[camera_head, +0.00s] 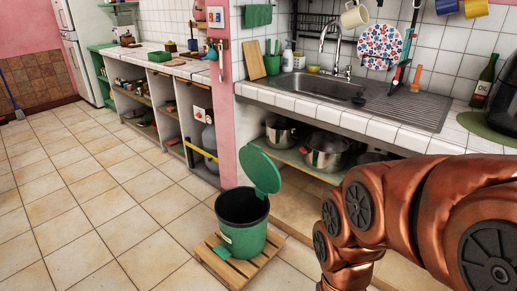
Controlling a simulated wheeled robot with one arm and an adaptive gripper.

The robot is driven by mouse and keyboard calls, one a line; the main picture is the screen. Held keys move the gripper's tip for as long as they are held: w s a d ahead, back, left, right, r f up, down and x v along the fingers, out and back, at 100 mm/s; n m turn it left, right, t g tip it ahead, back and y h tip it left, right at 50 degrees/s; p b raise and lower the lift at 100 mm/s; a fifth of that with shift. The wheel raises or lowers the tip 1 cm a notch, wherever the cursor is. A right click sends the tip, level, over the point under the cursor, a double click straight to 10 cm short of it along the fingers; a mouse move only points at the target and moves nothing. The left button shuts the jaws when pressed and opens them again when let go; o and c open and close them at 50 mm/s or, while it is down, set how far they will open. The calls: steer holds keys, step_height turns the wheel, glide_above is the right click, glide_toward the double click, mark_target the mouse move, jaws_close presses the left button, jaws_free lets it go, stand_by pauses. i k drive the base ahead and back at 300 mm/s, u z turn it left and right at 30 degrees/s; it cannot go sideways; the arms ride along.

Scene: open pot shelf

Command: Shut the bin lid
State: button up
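The green bin (243,238) stands on a small wooden slatted pallet on the tiled floor, in front of the pink pillar. Its round green lid (261,170) is open, raised and tilted up at the bin's back right side. The dark inside of the bin shows and no contents can be made out. My copper-coloured arm fills the lower right of the view, to the right of the bin and apart from it. My gripper is not in view.
The wooden pallet (212,262) extends beyond the bin's base. Behind the bin are the pink pillar (222,120) and a tiled sink counter (330,110) over an open shelf with metal pots (326,152). The floor (90,225) to the left is clear.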

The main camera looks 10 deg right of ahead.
mark_target(257, 166)
steer(key=z, duration=0.45)
steer(key=k, duration=0.3)
steer(key=u, duration=1.45)
steer(key=i, duration=1.25)
steer(key=z, duration=0.25)
